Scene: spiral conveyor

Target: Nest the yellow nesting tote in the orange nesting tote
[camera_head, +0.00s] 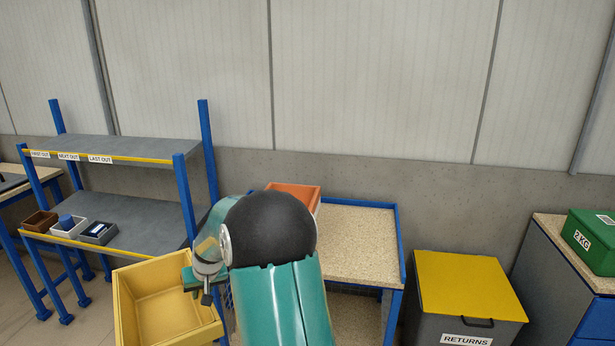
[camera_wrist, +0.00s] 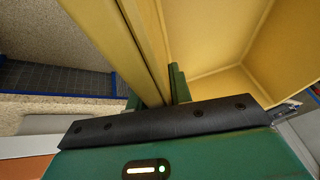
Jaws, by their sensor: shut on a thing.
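The yellow nesting tote (camera_head: 163,302) hangs open side up in front of and left of the blue-edged table in the head view. My gripper (camera_head: 203,282) is shut on the tote's right wall. In the wrist view the gripper fingers (camera_wrist: 166,88) clasp the wall of the yellow tote (camera_wrist: 215,50). The orange nesting tote (camera_head: 296,193) stands at the back left of the table, mostly hidden behind my arm. Its inside is barely seen. An orange patch shows at the lower left of the wrist view, but I cannot tell what it is.
The blue-edged table (camera_head: 362,245) has a clear speckled top right of the orange tote. A blue-post shelf rack (camera_head: 140,212) with small bins stands left. A grey returns bin (camera_head: 465,295) with a yellow lid and a green 2 KG box (camera_head: 592,240) are at right.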

